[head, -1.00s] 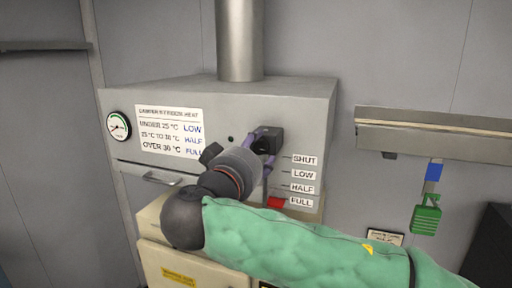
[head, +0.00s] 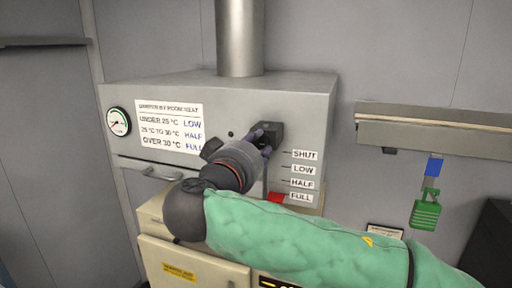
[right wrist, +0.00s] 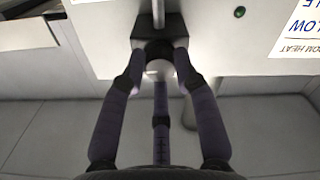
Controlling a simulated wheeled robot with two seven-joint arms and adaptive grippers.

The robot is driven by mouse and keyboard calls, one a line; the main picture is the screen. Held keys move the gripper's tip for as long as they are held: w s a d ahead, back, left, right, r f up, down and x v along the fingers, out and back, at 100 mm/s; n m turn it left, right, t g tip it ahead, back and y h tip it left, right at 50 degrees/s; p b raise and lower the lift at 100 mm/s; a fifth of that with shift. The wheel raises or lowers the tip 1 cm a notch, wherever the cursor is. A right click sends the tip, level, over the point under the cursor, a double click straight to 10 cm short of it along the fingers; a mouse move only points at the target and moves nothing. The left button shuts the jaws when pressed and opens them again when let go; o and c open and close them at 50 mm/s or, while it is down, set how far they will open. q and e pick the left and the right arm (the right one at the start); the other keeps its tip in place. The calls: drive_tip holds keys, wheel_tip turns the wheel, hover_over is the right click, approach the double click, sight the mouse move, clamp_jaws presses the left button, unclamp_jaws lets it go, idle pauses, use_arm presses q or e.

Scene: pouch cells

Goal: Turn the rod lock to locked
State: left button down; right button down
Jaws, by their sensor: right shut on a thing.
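The rod lock (head: 271,131) is a black block on the front of the grey metal box, above a vertical rod. My right gripper (head: 262,143) is at the block, shut on the lock's knob. In the right wrist view the black block (right wrist: 147,27) has a dark round collar and a pale knob (right wrist: 160,69), with my fingers on either side. My fingers hide part of the knob, and I cannot read its locked or unlocked position. The red pointer (head: 277,198) sits beside the FULL label. My left gripper is not in view.
The box (head: 230,92) carries a gauge (head: 117,121), a heat sign (head: 169,127) and labels from SHUT to FULL. A round pipe (head: 240,40) rises from it. A green padlock (head: 425,213) hangs under a shelf at right. A cream cabinet (head: 195,256) stands below.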

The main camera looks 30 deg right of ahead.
drive_tip(key=n+b, duration=0.1)
drive_tip(key=n, duration=0.2)
drive_tip(key=shift+f+n, duration=0.15)
drive_tip(key=shift+n, duration=0.25)
drive_tip(key=n, duration=0.4)
drive_tip(key=shift+n, duration=0.3)
drive_tip(key=n+p, duration=0.1)
drive_tip(key=n, duration=0.3)
drive_tip(key=shift+p, duration=0.4)
drive_tip(key=shift+n+p, duration=0.95)
drive_tip(key=shift+n, duration=1.45)
drive_tip(key=c, duration=0.9)
unclamp_jaws()
